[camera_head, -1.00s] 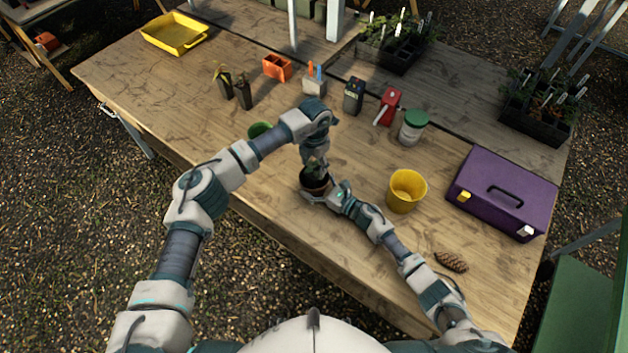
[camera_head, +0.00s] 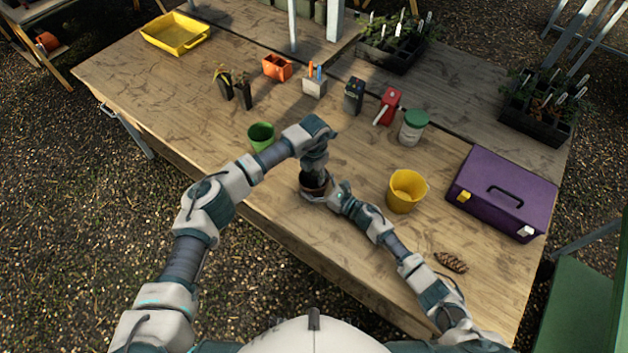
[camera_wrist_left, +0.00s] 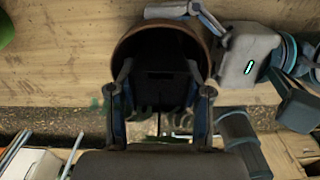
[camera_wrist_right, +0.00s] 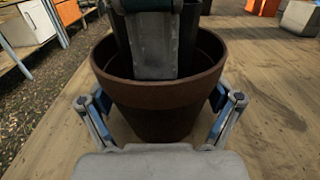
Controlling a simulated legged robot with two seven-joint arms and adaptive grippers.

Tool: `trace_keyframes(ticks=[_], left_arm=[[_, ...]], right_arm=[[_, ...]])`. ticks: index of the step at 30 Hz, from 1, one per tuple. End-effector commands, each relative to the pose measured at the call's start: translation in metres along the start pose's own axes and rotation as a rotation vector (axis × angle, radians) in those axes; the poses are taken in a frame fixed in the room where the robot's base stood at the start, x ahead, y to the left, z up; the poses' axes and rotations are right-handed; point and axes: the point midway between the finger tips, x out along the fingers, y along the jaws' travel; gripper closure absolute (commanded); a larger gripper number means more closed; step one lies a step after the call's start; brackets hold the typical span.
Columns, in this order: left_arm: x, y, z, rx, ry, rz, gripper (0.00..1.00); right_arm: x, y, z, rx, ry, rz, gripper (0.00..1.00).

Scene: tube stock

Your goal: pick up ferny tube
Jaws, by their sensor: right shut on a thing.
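A terracotta pot (camera_wrist_right: 155,115) stands on the bench near its front edge. My right gripper (camera_head: 325,193) is shut on the pot, one finger on each side of it in the right wrist view. A dark square tube (camera_wrist_right: 188,42) is inside the pot. My left gripper (camera_wrist_left: 161,72) reaches down into the pot from above, its fingers spread on either side of the dark tube. A little green shows beside it; the plant is mostly hidden.
A green cup (camera_head: 261,136) stands close behind my left forearm. A yellow bucket (camera_head: 405,191), a purple toolbox (camera_head: 502,194) and a pine cone (camera_head: 451,262) lie to the right. The bench is clear left of the pot.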

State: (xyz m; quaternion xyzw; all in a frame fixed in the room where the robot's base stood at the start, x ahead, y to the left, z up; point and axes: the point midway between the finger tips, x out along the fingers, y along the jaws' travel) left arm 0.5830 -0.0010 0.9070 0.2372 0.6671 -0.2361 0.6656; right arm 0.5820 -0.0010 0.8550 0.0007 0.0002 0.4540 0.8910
Motion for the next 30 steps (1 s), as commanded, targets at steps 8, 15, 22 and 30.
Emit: trace_keyframes(ticks=[8,15,22,30], left_arm=[[-0.009,0.001,0.001,0.000,-0.003,0.001,0.92],[-0.058,0.000,0.001,0.001,-0.006,0.003,0.92],[-0.094,0.000,0.001,0.001,-0.003,0.001,0.92],[-0.101,0.000,0.000,0.001,-0.001,0.000,0.92]], right_arm=[[0.000,0.000,0.000,0.000,0.000,0.000,0.44],[0.000,0.000,0.000,0.000,0.000,0.000,0.44],[0.000,0.000,0.000,0.000,0.000,0.000,0.44],[0.000,0.000,0.000,0.000,0.000,0.000,0.44]])
